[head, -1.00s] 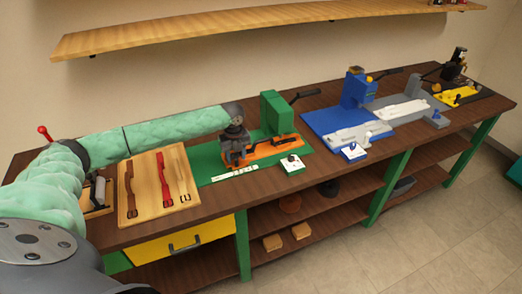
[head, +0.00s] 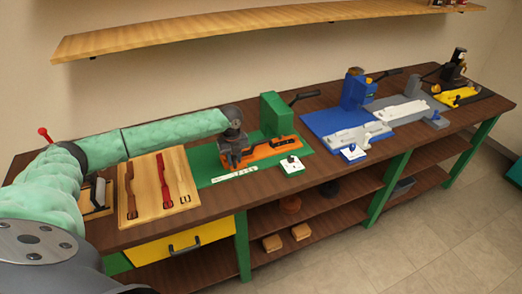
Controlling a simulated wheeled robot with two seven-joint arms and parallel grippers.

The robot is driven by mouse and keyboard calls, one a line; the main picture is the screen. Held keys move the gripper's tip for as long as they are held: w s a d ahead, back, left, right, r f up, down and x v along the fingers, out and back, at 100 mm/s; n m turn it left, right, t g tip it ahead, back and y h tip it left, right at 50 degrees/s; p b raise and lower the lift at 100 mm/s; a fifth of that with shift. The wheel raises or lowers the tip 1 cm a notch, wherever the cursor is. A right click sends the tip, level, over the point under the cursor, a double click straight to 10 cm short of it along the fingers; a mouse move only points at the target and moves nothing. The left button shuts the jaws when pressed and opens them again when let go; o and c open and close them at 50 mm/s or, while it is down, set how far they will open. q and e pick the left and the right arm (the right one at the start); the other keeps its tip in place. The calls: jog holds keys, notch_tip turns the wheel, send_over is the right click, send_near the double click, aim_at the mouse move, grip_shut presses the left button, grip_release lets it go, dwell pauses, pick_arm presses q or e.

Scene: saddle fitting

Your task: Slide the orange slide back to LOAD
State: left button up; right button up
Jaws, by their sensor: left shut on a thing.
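The orange slide (head: 265,149) lies on the green base plate (head: 205,170) in front of the green press block (head: 275,113). My left gripper (head: 234,162) is at the left end of the orange slide, shut on it, and hides that end. A white label strip (head: 236,174) lies on the plate in front of the gripper; its lettering is too small to read. A white box with a dark knob (head: 291,165) stands at the plate's front right. My right gripper is not in view.
A wooden board with several straps (head: 158,185) lies left of the green station. The blue station (head: 340,122), a grey one (head: 399,108) and a yellow one (head: 458,97) stand to the right. A wall shelf (head: 270,27) hangs above the bench.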

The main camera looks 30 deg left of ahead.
pick_arm(q)
jog(key=shift+s+a, duration=0.4)
jog(key=shift+s, duration=0.1)
jog(key=shift+s+a+p, duration=0.75)
jog(key=shift+s+p, duration=0.1)
jog(key=shift+s+a+p, duration=0.7)
jog(key=shift+s+a, duration=0.25)
jog(key=shift+s, duration=0.2)
jog(key=shift+a, duration=0.1)
jog(key=shift+s+a+p, duration=0.85)
jog(key=shift+s+a, duration=0.15)
jog(key=shift+s, duration=0.2)
jog(key=shift+s+a+p, duration=0.8)
jog(key=shift+s+a, duration=0.15)
jog(key=shift+s, duration=0.25)
jog(key=shift+o, duration=0.3)
jog(key=shift+a+f, duration=0.1)
